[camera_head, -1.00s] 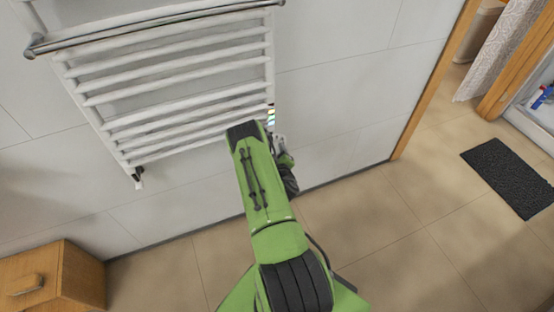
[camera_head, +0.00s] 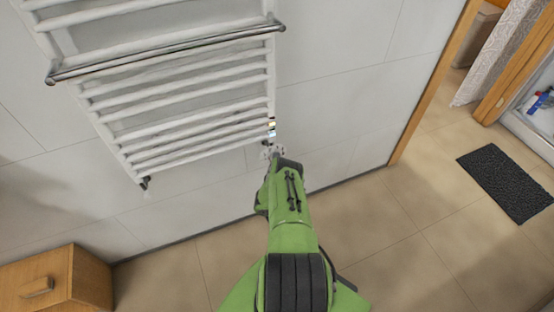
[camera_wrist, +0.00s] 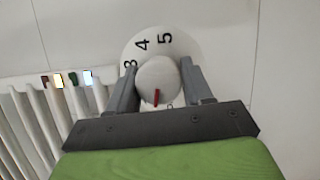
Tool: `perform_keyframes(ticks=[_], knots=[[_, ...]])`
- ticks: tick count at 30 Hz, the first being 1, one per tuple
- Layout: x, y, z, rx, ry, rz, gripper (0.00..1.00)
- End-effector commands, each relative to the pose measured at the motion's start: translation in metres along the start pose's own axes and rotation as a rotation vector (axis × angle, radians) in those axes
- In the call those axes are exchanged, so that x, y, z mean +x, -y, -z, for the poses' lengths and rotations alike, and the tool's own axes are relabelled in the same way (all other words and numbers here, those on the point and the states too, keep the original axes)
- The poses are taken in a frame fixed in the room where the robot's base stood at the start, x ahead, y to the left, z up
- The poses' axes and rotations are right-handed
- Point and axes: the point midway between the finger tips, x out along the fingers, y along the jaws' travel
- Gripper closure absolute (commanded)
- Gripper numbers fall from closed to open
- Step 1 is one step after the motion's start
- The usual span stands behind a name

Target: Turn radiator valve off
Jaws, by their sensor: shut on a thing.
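The white radiator valve knob (camera_wrist: 160,78) has a red pointer mark, which points down in the wrist view. Behind it is a round white dial (camera_wrist: 185,46) with 3, 4 and 5 readable; a small mark below the knob is partly hidden. My gripper (camera_wrist: 160,85) has one grey finger on each side of the knob and is shut on it. In the head view, my gripper (camera_head: 271,153) is at the lower right corner of the white towel radiator (camera_head: 185,125); the knob is too small to make out there.
Small coloured patches (camera_wrist: 66,79) line the radiator's edge in the wrist view. A metal towel bar (camera_head: 165,48) crosses its front. A wooden cabinet (camera_head: 57,280) stands at lower left. A dark mat (camera_head: 505,182) lies at right; the tiled floor between is clear.

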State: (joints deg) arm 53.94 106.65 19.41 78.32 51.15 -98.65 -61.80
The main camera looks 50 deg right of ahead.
Motion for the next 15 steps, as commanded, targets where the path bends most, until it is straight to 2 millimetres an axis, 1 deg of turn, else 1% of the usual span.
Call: perform_keyframes(ticks=[6,15], knots=[[-0.0002,0.0001,-0.0007,-0.162,0.0,-0.067,0.8],[0.0,0.0014,-0.0006,-0.305,0.0,-0.126,0.8]])
